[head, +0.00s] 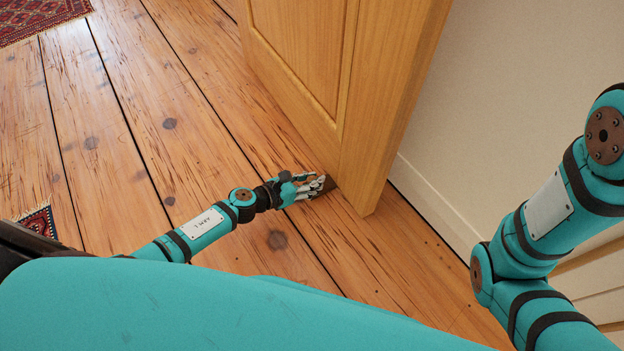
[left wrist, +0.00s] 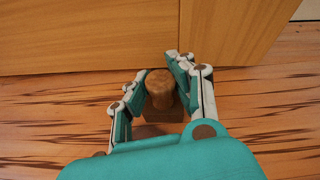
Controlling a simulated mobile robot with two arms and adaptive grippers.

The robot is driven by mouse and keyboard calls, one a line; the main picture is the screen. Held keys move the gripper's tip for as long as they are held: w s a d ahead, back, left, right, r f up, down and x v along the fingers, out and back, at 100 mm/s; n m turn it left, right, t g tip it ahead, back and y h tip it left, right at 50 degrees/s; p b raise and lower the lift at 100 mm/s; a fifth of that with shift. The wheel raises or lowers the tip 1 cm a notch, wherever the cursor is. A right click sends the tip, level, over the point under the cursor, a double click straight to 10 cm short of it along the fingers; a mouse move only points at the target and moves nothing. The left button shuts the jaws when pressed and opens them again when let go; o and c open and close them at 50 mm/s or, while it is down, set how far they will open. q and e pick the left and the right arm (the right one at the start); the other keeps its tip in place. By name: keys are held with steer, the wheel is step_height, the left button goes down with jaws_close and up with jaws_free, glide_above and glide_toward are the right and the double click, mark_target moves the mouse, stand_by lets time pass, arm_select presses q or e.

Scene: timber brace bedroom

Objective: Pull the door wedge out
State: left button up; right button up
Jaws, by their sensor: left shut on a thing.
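The door wedge (left wrist: 160,88) is brown, with a rounded knob on top in the left wrist view. It sits on the floor at the bottom edge of the wooden door (left wrist: 85,35). In the head view a small dark part of the wedge (head: 329,184) shows at the foot of the door (head: 385,110). My left gripper (head: 318,184) is low at the floor and shut on the wedge, with fingers on both sides of the knob. The wedge's thin end is hidden. My right arm shows at the right of the head view, but its gripper is out of view.
The plank floor (head: 110,130) is bare to the left of the door. A pale wall (head: 520,90) with a white skirting board (head: 430,205) stands to the right. A patterned red rug (head: 38,15) lies at the top left, and another rug corner (head: 38,222) shows at the left.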

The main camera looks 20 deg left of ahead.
arm_select(q)
steer(key=shift+s+a, duration=0.1)
jaws_close()
steer(key=shift+s+a+f+b, duration=0.1)
steer(key=shift+s+a+b, duration=0.4)
steer(key=shift+s+a, duration=1.4)
steer(key=shift+s+a+b, duration=0.55)
steer(key=shift+s+a, duration=0.85)
steer(key=shift+s, duration=0.25)
steer(key=shift+s+a+b, duration=0.55)
steer(key=shift+s+a, duration=0.8)
steer(key=shift+s, duration=0.25)
steer(key=o, duration=1)
jaws_free()
steer(key=v, duration=1.2)
